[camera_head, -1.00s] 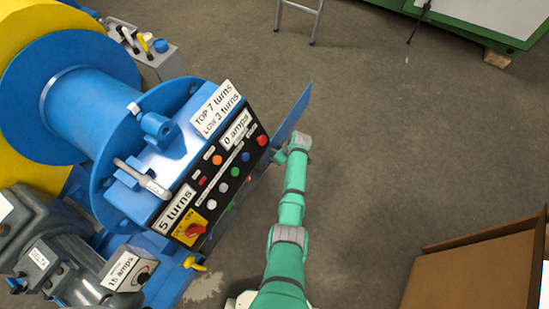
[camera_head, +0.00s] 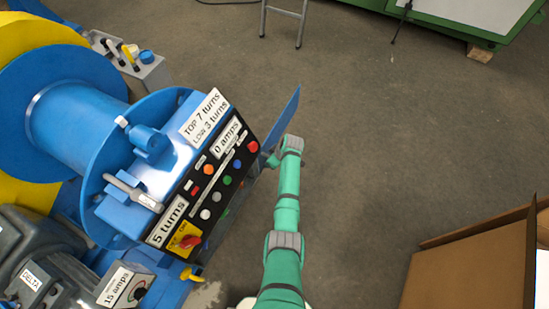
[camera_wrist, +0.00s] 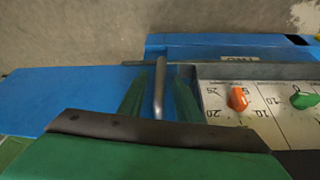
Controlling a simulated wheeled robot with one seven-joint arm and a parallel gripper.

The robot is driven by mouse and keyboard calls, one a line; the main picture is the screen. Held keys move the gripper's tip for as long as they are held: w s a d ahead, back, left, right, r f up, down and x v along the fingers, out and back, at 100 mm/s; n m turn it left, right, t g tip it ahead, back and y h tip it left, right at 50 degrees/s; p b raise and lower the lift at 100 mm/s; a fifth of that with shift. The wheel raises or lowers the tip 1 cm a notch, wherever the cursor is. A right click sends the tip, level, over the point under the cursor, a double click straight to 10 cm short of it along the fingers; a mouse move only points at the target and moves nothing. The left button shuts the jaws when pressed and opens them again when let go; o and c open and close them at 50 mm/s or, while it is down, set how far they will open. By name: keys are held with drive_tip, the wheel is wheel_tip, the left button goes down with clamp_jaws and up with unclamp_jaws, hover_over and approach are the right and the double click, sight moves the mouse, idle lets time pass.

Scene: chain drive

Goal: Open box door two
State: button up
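A flat blue door panel (camera_head: 284,122) sticks out from the far right end of the blue control box in the head view. The panel also fills the left of the wrist view (camera_wrist: 65,95). A grey metal handle bar (camera_wrist: 160,88) stands between the two green fingers of my gripper (camera_wrist: 159,98), with a narrow gap visible on each side. A blue part with an upside-down label reading TWO (camera_wrist: 238,58) lies just beyond. In the head view my gripper's fingertips are hidden behind the wrist, close to the panel.
A white dial panel (camera_wrist: 255,115) with orange and green knobs lies right of the handle. The black control face (camera_head: 212,185) with buttons is left of my arm. An open cardboard box (camera_head: 470,270) is at lower right. The floor (camera_head: 370,150) between is clear.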

drive_tip(key=v, duration=1)
drive_tip(key=shift+a+f, duration=0.1)
drive_tip(key=shift+f, duration=0.05)
drive_tip(key=s+a+f+m+t+h, duration=0.1)
drive_tip(key=s+f+m+t, duration=0.2)
drive_tip(key=s+f, duration=0.55)
drive_tip(key=s+r+m+t+h, duration=0.1)
drive_tip(key=s+r+m+t, duration=0.1)
drive_tip(key=s, duration=0.6)
drive_tip(key=s+r+m+t+h, duration=0.1)
drive_tip(key=s+r+m, duration=0.15)
drive_tip(key=s, duration=0.55)
drive_tip(key=s+r+m+t, duration=0.1)
drive_tip(key=s+r+t, duration=0.1)
drive_tip(key=s+r, duration=0.4)
drive_tip(key=s+d+r+m+t, duration=0.1)
drive_tip(key=s+r, duration=0.5)
drive_tip(key=r, duration=0.7)
drive_tip(key=s+r+m+t, duration=0.1)
drive_tip(key=s+r+t, duration=0.2)
drive_tip(key=s+r, duration=0.4)
wheel_tip(320, 180, up, 3)
drive_tip(key=shift+d+r+t+h, duration=0.1)
drive_tip(key=shift+d+t+h, duration=0.2)
drive_tip(key=shift+d+h, duration=0.1)
